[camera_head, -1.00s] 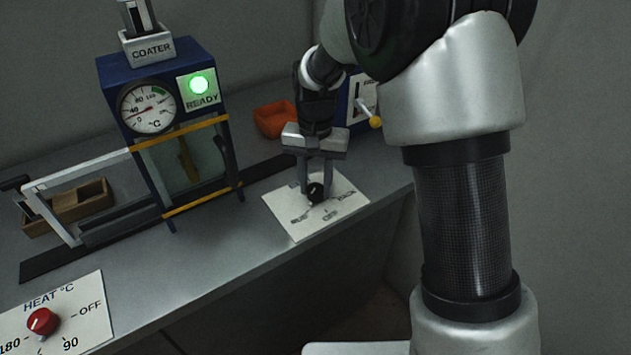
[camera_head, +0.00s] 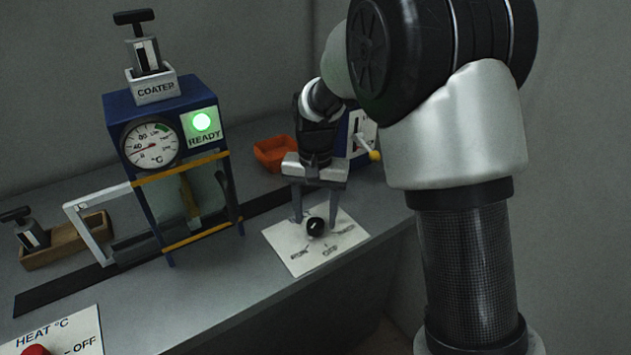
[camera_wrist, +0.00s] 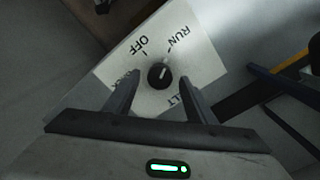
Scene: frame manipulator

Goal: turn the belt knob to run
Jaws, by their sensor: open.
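The black belt knob (camera_head: 315,227) sits on a white plate (camera_head: 298,266) lettered RUN, OFF and BACK, the last partly hidden. In the wrist view the knob (camera_wrist: 159,76) shows between my fingertips, with RUN and OFF beyond it on the plate (camera_wrist: 205,62). Its small white mark appears to point to the RUN side, though it is too small to be certain. My gripper (camera_head: 315,224) is open, with one finger on each side of the knob and a gap to it. In the wrist view my gripper (camera_wrist: 160,78) holds nothing.
The blue coater (camera_head: 156,100) with a dial and a lit green READY lamp (camera_head: 201,122) stands to the left. An orange bin (camera_head: 273,153) is behind my gripper. A yellow-tipped lever (camera_head: 375,155) is to its right. A heat panel (camera_head: 75,326) is at front left.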

